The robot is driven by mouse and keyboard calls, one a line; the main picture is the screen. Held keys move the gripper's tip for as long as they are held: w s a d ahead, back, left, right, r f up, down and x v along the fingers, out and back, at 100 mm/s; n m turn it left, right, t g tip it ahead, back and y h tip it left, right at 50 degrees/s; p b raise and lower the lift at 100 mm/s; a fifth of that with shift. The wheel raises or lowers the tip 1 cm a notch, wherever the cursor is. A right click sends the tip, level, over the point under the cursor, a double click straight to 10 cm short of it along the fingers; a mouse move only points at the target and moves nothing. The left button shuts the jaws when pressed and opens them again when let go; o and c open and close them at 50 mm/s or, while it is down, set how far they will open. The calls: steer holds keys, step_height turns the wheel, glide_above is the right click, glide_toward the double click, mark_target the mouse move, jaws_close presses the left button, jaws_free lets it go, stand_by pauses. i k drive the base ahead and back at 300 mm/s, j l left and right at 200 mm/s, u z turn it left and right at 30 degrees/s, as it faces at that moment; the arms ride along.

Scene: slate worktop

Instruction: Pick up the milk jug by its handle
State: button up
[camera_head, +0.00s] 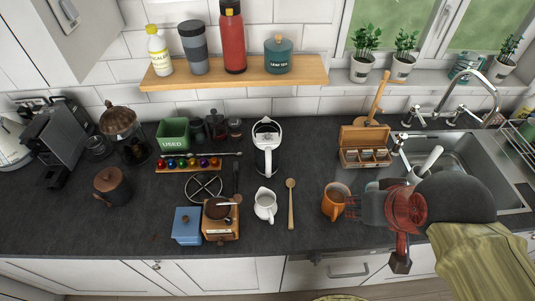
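The milk jug (265,205) is a small white pitcher standing upright on the dark worktop near the front middle. Its handle seems to be on the side facing the front edge, but it is small in view. The fingertips overlap the mug's right side in this view. I cannot tell whether they touch it or how wide they are.
A wooden spoon (291,204) lies between jug and mug. A wooden grinder (221,219) and blue box (187,226) stand left of the jug. A wooden tea box (364,147) and sink (452,160) are to the right.

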mark_target(265, 206)
steer(key=u, duration=1.55)
steer(key=k+l+u, duration=0.2)
steer(key=l+u, duration=0.3)
steer(key=k+l+u, duration=0.25)
steer(key=u, duration=0.2)
